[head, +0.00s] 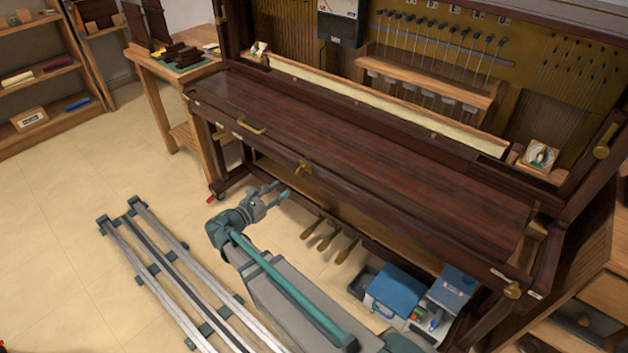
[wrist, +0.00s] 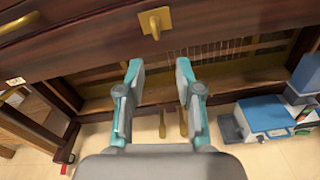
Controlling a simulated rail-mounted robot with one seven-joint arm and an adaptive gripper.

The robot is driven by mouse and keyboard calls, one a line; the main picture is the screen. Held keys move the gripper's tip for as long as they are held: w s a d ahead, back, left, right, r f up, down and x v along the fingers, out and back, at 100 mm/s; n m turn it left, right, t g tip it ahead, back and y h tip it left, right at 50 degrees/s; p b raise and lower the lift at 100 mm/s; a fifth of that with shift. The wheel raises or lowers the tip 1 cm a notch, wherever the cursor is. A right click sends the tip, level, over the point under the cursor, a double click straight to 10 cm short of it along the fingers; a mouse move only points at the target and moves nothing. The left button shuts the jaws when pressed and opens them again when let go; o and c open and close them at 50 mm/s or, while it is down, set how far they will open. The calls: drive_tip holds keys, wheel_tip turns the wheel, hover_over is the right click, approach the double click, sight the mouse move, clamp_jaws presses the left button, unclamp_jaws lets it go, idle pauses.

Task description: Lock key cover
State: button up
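The dark red-brown key cover (head: 340,140) lies flat and looks closed along the piano's front. A brass latch (head: 303,168) sits on its front edge; in the wrist view the latch (wrist: 155,22) is a square plate with a raised knob, at top centre. A brass bar handle (head: 252,128) is to its left; its curved end also shows at the upper left of the wrist view (wrist: 18,22). My gripper (head: 278,191) is below and in front of the latch, apart from it. In the wrist view its teal-tipped fingers (wrist: 158,66) are spread and empty, with the latch beyond them.
Brass pedals (head: 325,238) stand under the piano. A blue box (head: 396,290) and other cases are on the floor at right. A wooden side table (head: 165,75) stands at left. Floor rails (head: 165,265) run at lower left. The piano's upper front is open.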

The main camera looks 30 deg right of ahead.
sight(300, 171)
drive_tip(key=w+d, duration=0.1)
drive_tip(key=d, duration=0.2)
drive_tip(key=w+d+n, duration=0.1)
drive_tip(key=d, duration=0.2)
drive_tip(key=w+d+r+n, duration=0.1)
drive_tip(key=w+d, duration=0.1)
drive_tip(key=d, duration=0.2)
drive_tip(key=shift+t+h, duration=0.3)
clamp_jaws()
